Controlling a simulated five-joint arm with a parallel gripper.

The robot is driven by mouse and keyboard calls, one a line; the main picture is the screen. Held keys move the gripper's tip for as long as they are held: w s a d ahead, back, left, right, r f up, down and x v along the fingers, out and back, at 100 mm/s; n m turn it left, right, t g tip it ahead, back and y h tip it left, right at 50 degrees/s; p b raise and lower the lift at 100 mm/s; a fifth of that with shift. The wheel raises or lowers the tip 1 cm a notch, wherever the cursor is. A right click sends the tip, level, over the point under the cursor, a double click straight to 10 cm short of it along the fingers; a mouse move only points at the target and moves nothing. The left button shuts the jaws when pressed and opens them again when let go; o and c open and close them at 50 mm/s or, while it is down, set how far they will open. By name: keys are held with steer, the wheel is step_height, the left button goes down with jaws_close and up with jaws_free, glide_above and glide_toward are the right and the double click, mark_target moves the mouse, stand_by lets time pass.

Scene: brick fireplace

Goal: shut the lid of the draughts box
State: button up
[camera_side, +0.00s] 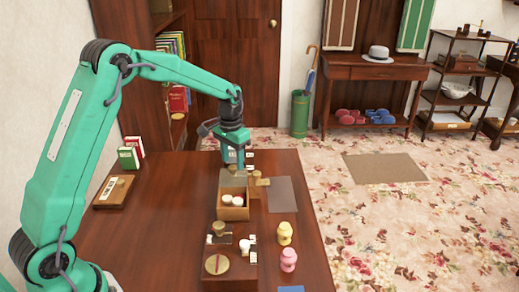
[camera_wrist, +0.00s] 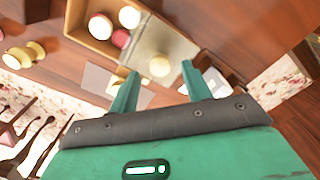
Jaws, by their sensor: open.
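The draughts box is a small light-wood box (camera_side: 233,213) on the dark table, open at the top, with white and red draughts inside. It also shows at the top of the wrist view (camera_wrist: 82,35). Its greyish lid (camera_side: 232,179) is at the far side of the opening, clear of the draughts. In the wrist view the lid (camera_wrist: 150,42) carries a pale round knob (camera_wrist: 160,66). My gripper (camera_side: 238,165) is open at the far end of the box, by the lid. In the wrist view its fingertips (camera_wrist: 160,70) appear either side of the knob; contact cannot be told.
A box with a round disc on top (camera_side: 217,264) stands nearer the camera. Yellow (camera_side: 285,233) and pink (camera_side: 288,260) turned pieces stand to its right. A grey mat (camera_side: 282,194) lies right of the draughts box. The table's left middle is clear.

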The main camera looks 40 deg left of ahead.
steer(key=shift+f, duration=0.95)
jaws_close()
steer(key=shift+s+d+r, duration=0.1)
steer(key=shift+s+d, duration=3.05)
steer(key=shift+d, duration=0.1)
jaws_free()
steer(key=shift+a+r, duration=0.1)
steer(key=shift+r, duration=0.05)
